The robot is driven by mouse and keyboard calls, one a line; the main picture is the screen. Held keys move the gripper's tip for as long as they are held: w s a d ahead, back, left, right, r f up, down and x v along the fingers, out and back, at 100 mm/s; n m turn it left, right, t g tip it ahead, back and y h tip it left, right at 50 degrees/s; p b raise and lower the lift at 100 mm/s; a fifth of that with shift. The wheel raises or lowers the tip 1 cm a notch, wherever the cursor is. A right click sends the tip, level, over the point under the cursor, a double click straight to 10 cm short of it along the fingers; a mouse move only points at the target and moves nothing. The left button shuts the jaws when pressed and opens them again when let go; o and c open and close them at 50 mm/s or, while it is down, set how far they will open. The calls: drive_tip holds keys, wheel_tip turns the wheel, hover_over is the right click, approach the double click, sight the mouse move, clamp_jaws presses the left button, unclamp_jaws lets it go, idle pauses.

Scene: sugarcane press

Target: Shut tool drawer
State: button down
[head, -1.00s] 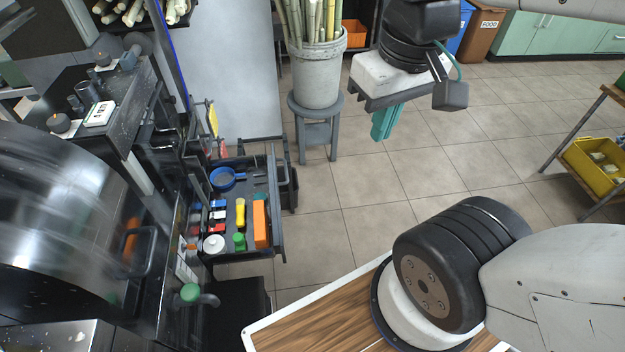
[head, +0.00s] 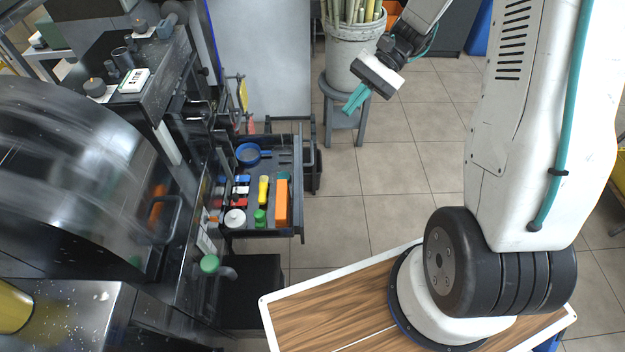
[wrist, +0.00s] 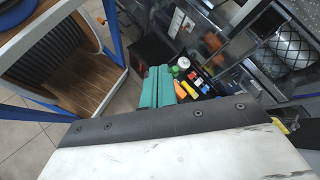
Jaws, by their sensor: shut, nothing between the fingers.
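The tool drawer (head: 299,190) stands pulled out from the dark press cabinet in the head view. In it lie a blue round tool, a yellow item, an orange block, a green-capped item, a white roll and small red and blue pieces. My gripper (head: 354,101) has teal fingers. It is shut and empty, above and to the right of the drawer in the picture, apart from it. In the wrist view the teal fingers (wrist: 157,82) are together, and the drawer contents show just beyond them, partly hidden by the gripper body.
A grey bucket of canes (head: 353,55) stands on a grey stool (head: 341,120) behind the gripper. The shiny press drum (head: 75,180) is at left. Tiled floor (head: 400,170) right of the drawer is clear.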

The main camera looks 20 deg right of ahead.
drive_tip(key=w+d+f+m+t+y, duration=0.1)
drive_tip(key=d+f+m+t+y, duration=0.2)
drive_tip(key=f, duration=0.8)
drive_tip(key=w+d+f+m+t+y, duration=0.1)
drive_tip(key=f+m+t+y, duration=0.15)
drive_tip(key=f+m, duration=0.6)
drive_tip(key=d+f+m+t+y, duration=0.15)
drive_tip(key=f+t, duration=0.25)
drive_tip(key=f, duration=1)
drive_tip(key=x, duration=1.3)
drive_tip(key=shift+w+f, duration=0.35)
drive_tip(key=shift+a, duration=0.1)
